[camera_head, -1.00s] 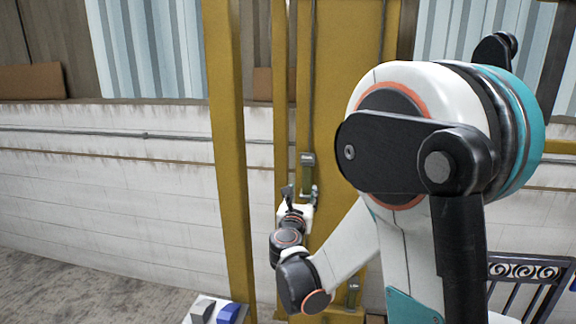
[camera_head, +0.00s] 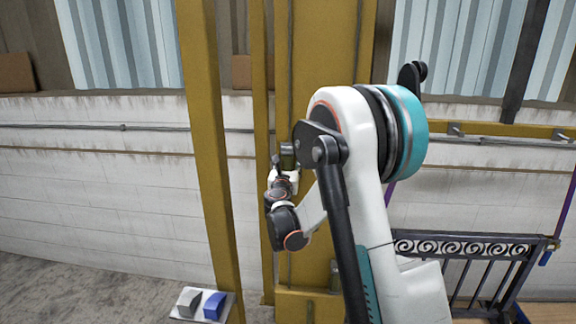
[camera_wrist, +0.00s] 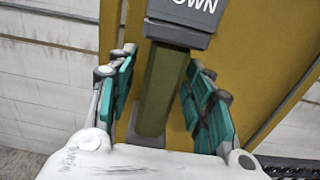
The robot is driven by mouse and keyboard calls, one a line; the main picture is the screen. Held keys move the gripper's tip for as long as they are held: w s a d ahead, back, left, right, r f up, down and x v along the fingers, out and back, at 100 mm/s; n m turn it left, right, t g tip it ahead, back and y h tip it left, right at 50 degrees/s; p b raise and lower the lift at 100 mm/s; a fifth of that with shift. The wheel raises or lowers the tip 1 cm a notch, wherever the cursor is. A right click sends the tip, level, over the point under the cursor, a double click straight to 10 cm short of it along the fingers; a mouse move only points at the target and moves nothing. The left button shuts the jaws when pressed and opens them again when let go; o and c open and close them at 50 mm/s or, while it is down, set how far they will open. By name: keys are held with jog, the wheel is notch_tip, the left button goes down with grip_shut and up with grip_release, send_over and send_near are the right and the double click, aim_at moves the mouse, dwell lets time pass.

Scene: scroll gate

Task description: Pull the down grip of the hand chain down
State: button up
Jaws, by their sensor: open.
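The down grip (camera_wrist: 164,92) is an olive-green bar under a grey block (camera_wrist: 180,30) whose visible letters read "OWN". In the wrist view it hangs slightly tilted in the middle, in front of the yellow post. My gripper (camera_wrist: 165,75) is open, with one teal-padded finger on each side of the grip. Gaps show on both sides, so the pads look apart from it. In the head view my gripper (camera_head: 283,168) is at the grip (camera_head: 287,157), which is small and partly hidden there. The hand chain (camera_head: 289,70) runs up the post above it.
A wide yellow post (camera_head: 330,70) stands right behind the grip, and a slimmer yellow post (camera_head: 208,150) is to the left. A plate with a grey and a blue block (camera_head: 214,306) is low at left. A dark ornate railing (camera_head: 470,246) is at right.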

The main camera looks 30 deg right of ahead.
jog(key=shift+w, duration=0.1)
grip_shut()
